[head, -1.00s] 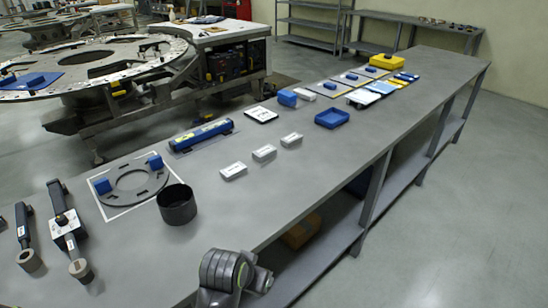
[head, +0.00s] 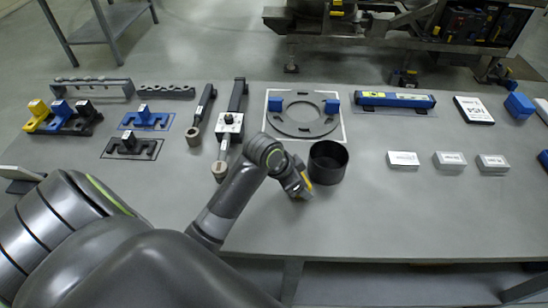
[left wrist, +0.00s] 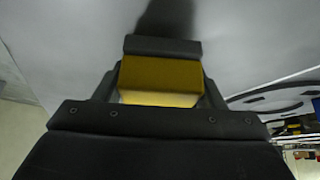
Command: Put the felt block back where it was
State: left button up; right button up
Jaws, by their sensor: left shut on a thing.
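My left gripper (head: 301,189) is over the bench in the head view, just left of and nearer than a black cup (head: 327,163). It is shut on a yellow block, of which a small patch (head: 307,182) shows there. In the left wrist view the yellow block (left wrist: 160,73) sits between the dark jaws, with the grey bench top beyond. I take it for the felt block, but its texture is not clear. Its underside is hidden, and I cannot tell its height over the bench. My right gripper is not in view.
A dark ring plate (head: 302,130) with blue blocks lies on a white-edged mat behind the cup. Two long-handled tools (head: 197,128) (head: 228,126) lie to its left. Several white boxes (head: 403,160) stand at right. The grey bench (head: 390,215) is clear in front of them.

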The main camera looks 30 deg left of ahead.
pick_arm(q)
jog(key=w+a+m, duration=0.1)
jog(key=w+a+r+m, duration=0.1)
jog(key=w+a+r+g+h+p, duration=0.1)
jog(key=a, duration=0.1)
jog(key=shift+r+m, duration=0.15)
jog(key=shift+m, duration=0.25)
jog(key=w+a+r+m+g+h+p, duration=0.1)
jog(key=w+a+r+m, duration=0.2)
jog(key=a+r, duration=0.3)
jog(key=f+p, duration=0.1)
jog(key=f, duration=0.3)
jog(key=f+p, duration=0.1)
jog(key=f, duration=0.4)
jog(key=shift+s+a, duration=0.1)
jog(key=shift+a, duration=0.1)
jog(key=shift+f, duration=0.4)
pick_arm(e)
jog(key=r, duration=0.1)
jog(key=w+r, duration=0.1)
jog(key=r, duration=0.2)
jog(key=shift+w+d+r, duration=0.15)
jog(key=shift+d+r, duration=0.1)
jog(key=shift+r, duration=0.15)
pick_arm(q)
jog(key=shift+f, duration=0.15)
jog(key=o, duration=1)
jog(key=shift+c, duration=0.2)
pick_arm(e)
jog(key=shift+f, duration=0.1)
